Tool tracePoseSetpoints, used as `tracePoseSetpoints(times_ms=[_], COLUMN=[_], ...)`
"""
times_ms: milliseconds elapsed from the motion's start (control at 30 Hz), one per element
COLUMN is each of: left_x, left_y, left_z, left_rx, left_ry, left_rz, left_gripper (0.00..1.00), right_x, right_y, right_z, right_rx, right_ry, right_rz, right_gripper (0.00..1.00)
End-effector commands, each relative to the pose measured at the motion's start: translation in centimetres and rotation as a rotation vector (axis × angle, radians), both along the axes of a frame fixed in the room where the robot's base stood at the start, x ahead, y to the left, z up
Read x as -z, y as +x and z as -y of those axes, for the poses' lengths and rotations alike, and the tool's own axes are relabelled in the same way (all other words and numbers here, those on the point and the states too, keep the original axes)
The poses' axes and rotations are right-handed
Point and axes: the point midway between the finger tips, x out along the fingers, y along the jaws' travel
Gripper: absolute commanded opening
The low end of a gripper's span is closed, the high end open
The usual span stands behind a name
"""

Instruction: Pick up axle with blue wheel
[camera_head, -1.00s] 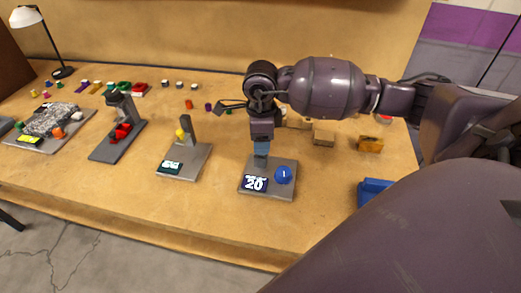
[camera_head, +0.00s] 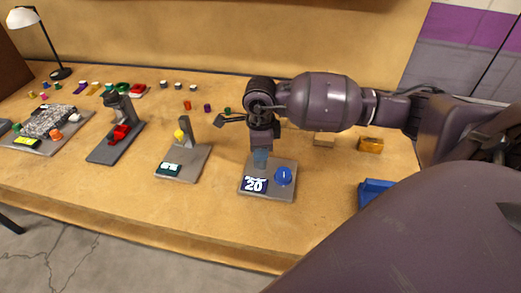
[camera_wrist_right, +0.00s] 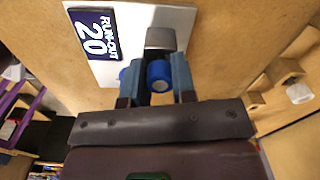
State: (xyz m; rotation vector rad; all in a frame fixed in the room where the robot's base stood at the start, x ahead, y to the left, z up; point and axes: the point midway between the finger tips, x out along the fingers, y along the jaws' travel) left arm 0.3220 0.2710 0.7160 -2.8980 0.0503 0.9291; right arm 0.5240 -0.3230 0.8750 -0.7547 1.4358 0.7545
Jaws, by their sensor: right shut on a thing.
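A blue wheel (camera_wrist_right: 160,75) sits between the fingers of my right gripper (camera_wrist_right: 158,80) in the right wrist view. The gripper is shut on it; its axle is mostly hidden. In the head view my right gripper (camera_head: 260,158) points down over the rear left of a grey plate (camera_head: 270,190). The plate carries a dark display reading 20 (camera_head: 254,185) and a blue dome (camera_head: 283,176). A grey block (camera_wrist_right: 160,38) stands just beyond the wheel in the right wrist view. I cannot tell whether the wheel touches its support. My left gripper is not in view.
A grey plate with a yellow piece on a post (camera_head: 180,134) stands to the left, with a dark stand with red parts (camera_head: 119,133) beyond it. A blue tray (camera_head: 375,190) and a yellow-orange block (camera_head: 370,145) lie to the right. The front of the table is clear.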

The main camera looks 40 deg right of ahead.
Motion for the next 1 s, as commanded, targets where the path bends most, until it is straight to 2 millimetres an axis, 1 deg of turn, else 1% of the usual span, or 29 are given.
tracePoseSetpoints(times_ms=[167,267,367,567,700,800,900,1000], left_x=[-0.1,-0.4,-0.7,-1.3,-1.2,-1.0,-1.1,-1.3], left_y=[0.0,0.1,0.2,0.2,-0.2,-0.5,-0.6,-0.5], left_z=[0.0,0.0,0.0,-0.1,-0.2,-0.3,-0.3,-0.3], left_rx=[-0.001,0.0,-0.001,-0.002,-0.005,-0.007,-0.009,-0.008], left_ry=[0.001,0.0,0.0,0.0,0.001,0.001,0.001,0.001], left_rz=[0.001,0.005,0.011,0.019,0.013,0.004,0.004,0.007], left_gripper=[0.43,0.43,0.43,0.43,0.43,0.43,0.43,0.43], right_x=[-0.6,-1.9,-3.8,-9.0,-12.5,-14.8,-16.7,-18.2], right_y=[0.0,0.1,0.1,0.1,0.1,0.1,0.1,0.0], right_z=[0.0,0.0,0.0,0.1,0.0,0.0,0.0,0.0], right_rx=[0.0,0.0,0.0,0.0,-0.001,0.0,0.0,-0.001], right_ry=[0.0,0.0,-0.001,-0.002,-0.003,0.0,0.0,0.0], right_rz=[0.002,0.005,0.007,0.01,0.008,0.006,0.006,0.004], right_gripper=[0.02,0.02,0.02,0.02,0.02,0.02,0.02,0.02])
